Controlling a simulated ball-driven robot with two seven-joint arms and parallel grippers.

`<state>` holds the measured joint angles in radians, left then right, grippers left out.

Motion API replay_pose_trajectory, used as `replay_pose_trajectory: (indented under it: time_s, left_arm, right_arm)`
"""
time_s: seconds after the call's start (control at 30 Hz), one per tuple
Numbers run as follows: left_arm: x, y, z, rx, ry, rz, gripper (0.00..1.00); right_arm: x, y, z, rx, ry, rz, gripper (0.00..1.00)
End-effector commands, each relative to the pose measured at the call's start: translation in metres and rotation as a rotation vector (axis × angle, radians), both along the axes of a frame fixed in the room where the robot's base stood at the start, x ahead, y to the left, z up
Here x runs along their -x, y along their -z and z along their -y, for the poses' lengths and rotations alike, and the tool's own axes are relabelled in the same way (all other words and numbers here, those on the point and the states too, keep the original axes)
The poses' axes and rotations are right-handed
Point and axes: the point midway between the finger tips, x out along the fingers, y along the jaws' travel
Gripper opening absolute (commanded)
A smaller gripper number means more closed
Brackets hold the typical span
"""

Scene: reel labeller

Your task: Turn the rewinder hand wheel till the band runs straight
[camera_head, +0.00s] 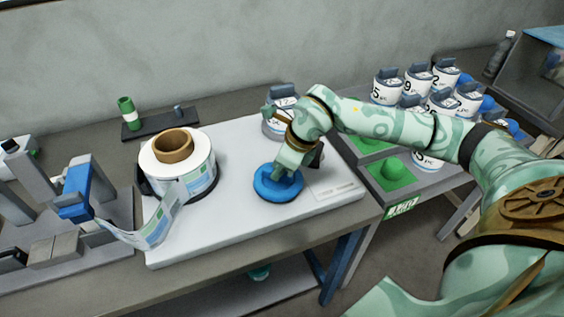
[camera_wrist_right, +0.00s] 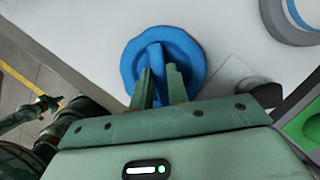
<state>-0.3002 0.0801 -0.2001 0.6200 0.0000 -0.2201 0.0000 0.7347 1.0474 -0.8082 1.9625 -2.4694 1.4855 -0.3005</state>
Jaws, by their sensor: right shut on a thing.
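The blue hand wheel (camera_head: 276,189) lies flat on the right part of the white rewinder plate (camera_head: 232,218). My right gripper (camera_head: 287,172) reaches down onto it from above. In the right wrist view the gripper (camera_wrist_right: 160,78) has one finger on each side of the raised bar across the wheel (camera_wrist_right: 190,55) and is shut on it. The label roll (camera_head: 186,168) with a brown core sits on the plate's left part. The printed band (camera_head: 157,225) runs from the roll to the blue-topped labeller (camera_head: 76,193) and looks slanted and curled. My left gripper is not seen.
A labelled reel canister (camera_head: 277,127) stands behind my right gripper. Several white canisters (camera_head: 388,88) and green trays (camera_head: 393,174) are on the right-hand bench. A green cup (camera_head: 128,112) stands on a dark strip at the back. The plate's front strip is clear.

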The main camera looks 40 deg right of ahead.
Motion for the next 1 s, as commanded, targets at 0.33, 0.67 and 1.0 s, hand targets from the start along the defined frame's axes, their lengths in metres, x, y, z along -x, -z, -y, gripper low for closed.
replay_pose_trajectory:
  time_s: [0.33,0.67,1.0]
  left_arm:
    - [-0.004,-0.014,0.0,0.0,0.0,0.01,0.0]
    - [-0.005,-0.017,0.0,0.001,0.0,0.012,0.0]
    - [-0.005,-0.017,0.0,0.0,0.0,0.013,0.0]
  right_arm:
    - [0.0,-0.003,-0.001,-0.001,0.19,0.004,0.0]
    - [-0.001,-0.002,-0.001,-0.001,0.249,0.004,0.0]
    - [-0.001,-0.002,-0.001,-0.001,0.25,0.004,0.0]
